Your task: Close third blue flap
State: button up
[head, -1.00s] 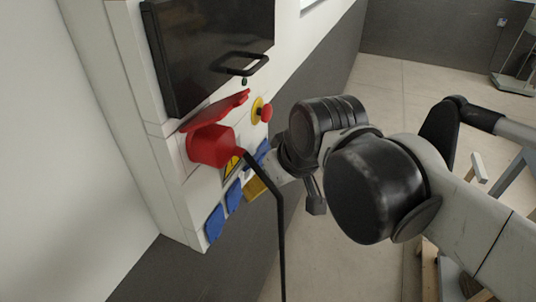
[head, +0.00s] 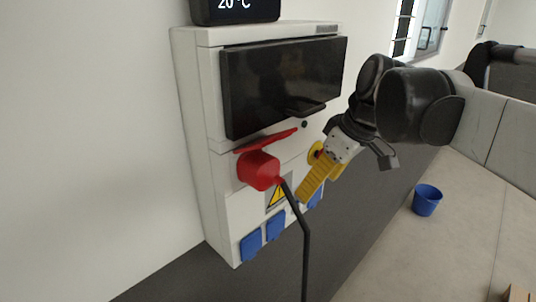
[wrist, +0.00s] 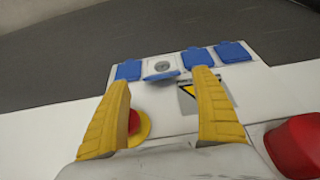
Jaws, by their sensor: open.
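A row of blue flaps sits along the lower edge of the white cabinet. In the wrist view, which looks upside down compared with the head view, one flap (wrist: 161,76) stands open beside its bare round grey socket (wrist: 160,65). The end flap (wrist: 128,70) and two others (wrist: 197,57) (wrist: 232,52) look shut over their sockets. In the head view two flaps (head: 250,244) (head: 275,224) show at the left, and the open one is hidden behind my gripper. My gripper (wrist: 162,80) is open and empty, its yellow fingers apart in front of the panel, apparently clear of the flaps.
A red plug (head: 258,170) with a black cable (head: 306,255) juts out left of my gripper. A red emergency button on a yellow base (wrist: 137,125) is close to one finger. A dark screen (head: 285,85) is above. A blue bucket (head: 427,200) stands on the floor.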

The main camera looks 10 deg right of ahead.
jog(key=x, duration=0.3)
jog(key=shift+a, duration=0.2)
jog(key=shift+f, duration=0.15)
jog(key=shift+s, duration=0.1)
jog(key=c, duration=1.5)
